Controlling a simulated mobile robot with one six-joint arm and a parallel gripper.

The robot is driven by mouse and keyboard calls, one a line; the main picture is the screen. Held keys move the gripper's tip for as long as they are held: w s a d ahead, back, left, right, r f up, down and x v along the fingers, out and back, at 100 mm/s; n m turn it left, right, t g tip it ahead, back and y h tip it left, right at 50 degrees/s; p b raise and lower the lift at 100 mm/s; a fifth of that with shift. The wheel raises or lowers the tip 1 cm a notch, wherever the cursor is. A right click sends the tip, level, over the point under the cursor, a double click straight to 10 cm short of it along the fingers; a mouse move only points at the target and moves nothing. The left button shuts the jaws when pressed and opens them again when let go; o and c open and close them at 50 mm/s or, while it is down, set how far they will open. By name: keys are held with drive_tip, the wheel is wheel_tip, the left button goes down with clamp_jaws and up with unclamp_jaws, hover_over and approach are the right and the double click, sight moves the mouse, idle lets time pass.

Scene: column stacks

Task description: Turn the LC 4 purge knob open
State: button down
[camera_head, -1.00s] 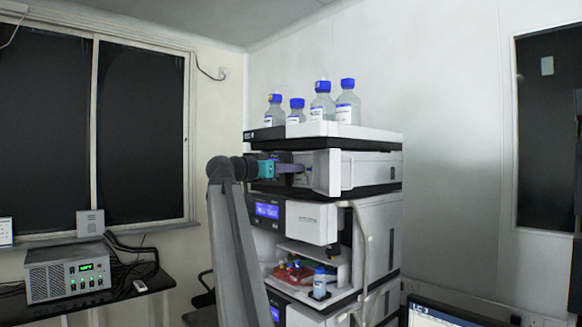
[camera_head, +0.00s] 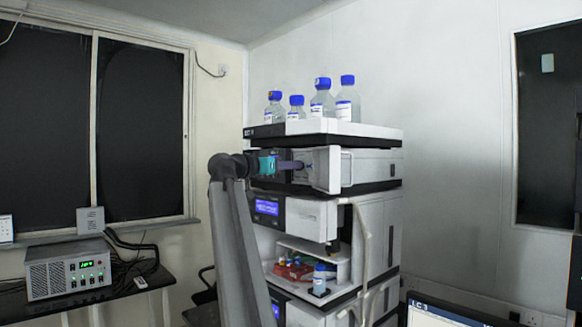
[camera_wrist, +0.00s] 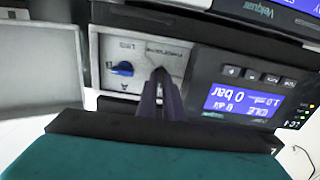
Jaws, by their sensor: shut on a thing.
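The top module of the stack, marked LC 4, is a white and black pump (camera_head: 368,169) under the bottle tray. Its front panel (camera_wrist: 135,55) shows upside down in the wrist view, with a blue knob (camera_wrist: 122,68) left of my fingertips. My gripper (camera_wrist: 160,73) has its purple fingers close together against the panel beside that knob. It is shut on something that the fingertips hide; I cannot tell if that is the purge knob. In the head view my gripper (camera_head: 307,166) reaches the panel from the left. The display (camera_wrist: 238,103) reads 0 bar.
The module's open white door (camera_head: 334,170) stands just right of my gripper; it also shows in the wrist view (camera_wrist: 40,75). Several blue-capped bottles (camera_head: 322,104) stand on the top tray (camera_head: 330,127). Tubing hangs down the stack's front right.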

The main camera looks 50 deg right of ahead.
drive_tip(key=shift+n, duration=0.4)
drive_tip(key=shift+w+f+n+p, duration=0.1)
drive_tip(key=shift+n+p, duration=1)
drive_tip(key=shift+n, duration=3)
drive_tip(key=shift+w+n+p, duration=0.1)
drive_tip(key=shift+n+p, duration=0.95)
drive_tip(key=shift+n, duration=3.05)
drive_tip(key=c, duration=1.9)
unclamp_jaws()
